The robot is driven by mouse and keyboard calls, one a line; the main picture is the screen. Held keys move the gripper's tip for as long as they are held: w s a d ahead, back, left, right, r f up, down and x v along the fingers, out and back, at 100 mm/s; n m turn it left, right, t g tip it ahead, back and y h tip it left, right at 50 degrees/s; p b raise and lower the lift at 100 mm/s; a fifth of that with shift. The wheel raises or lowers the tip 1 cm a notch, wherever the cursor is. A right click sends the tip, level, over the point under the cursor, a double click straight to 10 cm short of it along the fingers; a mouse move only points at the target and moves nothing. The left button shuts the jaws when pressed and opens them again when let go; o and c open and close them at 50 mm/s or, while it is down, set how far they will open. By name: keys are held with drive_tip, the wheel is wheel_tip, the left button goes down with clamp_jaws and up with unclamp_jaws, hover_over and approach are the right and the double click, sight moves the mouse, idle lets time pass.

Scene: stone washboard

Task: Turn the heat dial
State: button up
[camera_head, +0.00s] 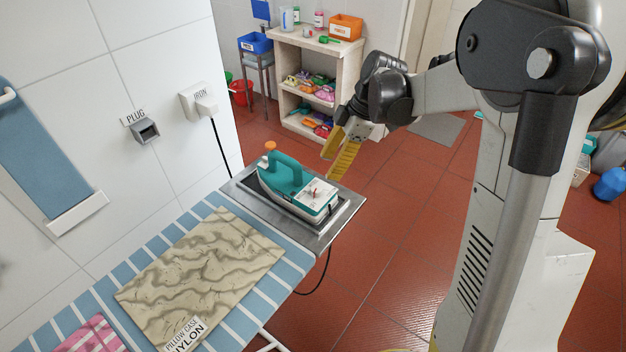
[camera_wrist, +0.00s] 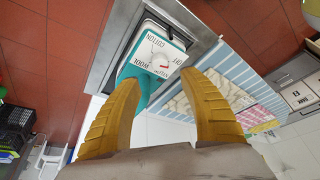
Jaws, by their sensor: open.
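The heat dial is on the white top plate at the heel of a teal iron (camera_head: 283,182). Its red pointer (camera_head: 316,193) shows small in the head view. In the wrist view the dial (camera_wrist: 158,66) has a red pointer and printed labels around it, including COTTON and WOOL. The iron rests on a metal tray (camera_head: 347,208) at the end of the ironing board. My gripper (camera_head: 337,157) has yellow fingers and is open and empty, above and to the right of the iron. In the wrist view the dial lies beyond and between the fingertips (camera_wrist: 165,85), apart from them.
A wrinkled nylon pillow case (camera_head: 200,262) lies on the striped ironing board (camera_head: 262,252). The iron's cord (camera_head: 219,145) runs from a wall outlet (camera_head: 198,102). A shelf (camera_head: 285,75) with bottles and colored items stands behind. Red tiled floor right of the board is free.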

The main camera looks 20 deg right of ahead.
sight(317, 188)
drive_tip(key=b+x, duration=0.3)
drive_tip(key=x, duration=0.6)
clamp_jaws()
